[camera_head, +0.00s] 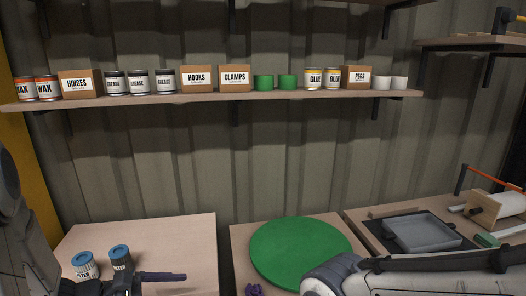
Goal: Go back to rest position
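My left arm comes in at the left edge. A dark part that looks like my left gripper (112,290) is cut off by the bottom edge, in front of the left board; its fingers cannot be made out. A dark purple bar (165,277) shows just right of it; I cannot tell whether the two touch. My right arm lies across the lower right, in front of the round green mat's edge and the right bench. My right gripper cannot be seen.
Two blue-lidded jars (120,257) stand on the left board (180,233). The green mat (300,250) lies on the middle board, a purple object (254,290) near it. A grey tray (422,231) is right. A shelf (215,97) above holds boxes, cans and cups.

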